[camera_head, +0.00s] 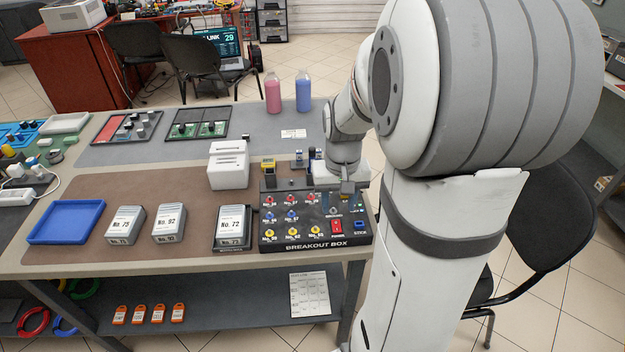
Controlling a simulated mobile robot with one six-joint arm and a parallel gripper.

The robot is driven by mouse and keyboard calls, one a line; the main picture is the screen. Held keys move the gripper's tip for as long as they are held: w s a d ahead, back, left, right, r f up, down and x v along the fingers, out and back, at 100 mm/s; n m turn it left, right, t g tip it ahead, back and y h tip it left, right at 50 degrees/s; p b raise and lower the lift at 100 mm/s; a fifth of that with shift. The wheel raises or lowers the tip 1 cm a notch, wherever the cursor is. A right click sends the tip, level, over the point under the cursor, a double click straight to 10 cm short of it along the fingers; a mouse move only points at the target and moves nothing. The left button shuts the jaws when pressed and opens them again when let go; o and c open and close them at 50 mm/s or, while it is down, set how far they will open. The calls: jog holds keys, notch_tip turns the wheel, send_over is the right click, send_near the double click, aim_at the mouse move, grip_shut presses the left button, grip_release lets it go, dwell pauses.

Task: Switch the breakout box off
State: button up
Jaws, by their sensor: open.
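The breakout box (316,246) is a black box lying at the right front of the table, with its name in white on the front edge. Its top carries several red, blue and yellow sockets, a red switch (337,225) marked POWER at the lower right, and a small blue part to the right of it. A small green light shows near the upper right of the panel. I cannot tell the switch's position. My gripper (347,187) hangs over the box's upper right part, above and behind the switch. Its fingers are small in view and partly hidden by my arm.
Pink and blue bottles (303,91) stand at the table's back.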

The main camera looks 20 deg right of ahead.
aim_at(337, 231)
jog(key=f, duration=0.8)
jog(key=shift+w+d+f, duration=0.15)
jog(key=shift+d, duration=0.1)
jog(key=shift+c, duration=0.4)
grip_shut()
